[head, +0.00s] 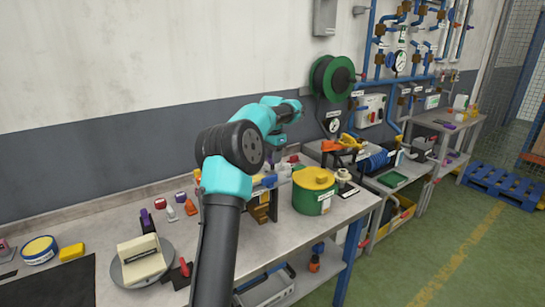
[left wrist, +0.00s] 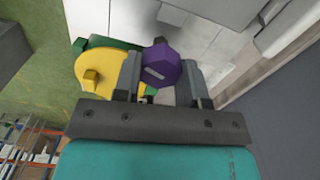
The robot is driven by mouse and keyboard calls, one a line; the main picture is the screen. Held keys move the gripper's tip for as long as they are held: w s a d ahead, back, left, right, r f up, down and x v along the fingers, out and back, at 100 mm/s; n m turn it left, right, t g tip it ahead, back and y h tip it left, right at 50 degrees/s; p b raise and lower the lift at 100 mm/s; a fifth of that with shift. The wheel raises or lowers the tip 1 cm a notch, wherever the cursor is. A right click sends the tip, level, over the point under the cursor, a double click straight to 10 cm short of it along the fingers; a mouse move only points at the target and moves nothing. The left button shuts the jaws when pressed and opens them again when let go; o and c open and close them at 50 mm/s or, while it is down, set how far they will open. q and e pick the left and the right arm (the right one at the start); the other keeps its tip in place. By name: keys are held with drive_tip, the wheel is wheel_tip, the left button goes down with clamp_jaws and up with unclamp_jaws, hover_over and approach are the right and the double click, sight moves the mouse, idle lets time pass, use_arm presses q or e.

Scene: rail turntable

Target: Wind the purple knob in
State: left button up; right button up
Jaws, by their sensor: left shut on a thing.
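The purple knob (left wrist: 162,64) shows in the left wrist view as a faceted purple block with a pale mark on its face. It sits between the two dark fingers of my left gripper (left wrist: 160,82), which is shut on it. What the knob is mounted on is hidden. In the head view my left arm reaches over the bench, with its teal wrist (head: 277,138) near the wall; the fingertips and the knob cannot be made out there. My right gripper is in neither view.
A green drum with a yellow lid (head: 315,181) stands on the bench right of my left arm; its yellow lid also shows in the left wrist view (left wrist: 118,72). A cream block on a round grey plate (head: 141,262) lies at left. A green reel (head: 331,77) hangs on the wall.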

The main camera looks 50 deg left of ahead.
use_arm(q)
drive_tip(key=m, duration=0.3)
drive_tip(key=shift+r+m, duration=0.1)
drive_tip(key=shift+m, duration=2.3)
drive_tip(key=o, duration=0.9)
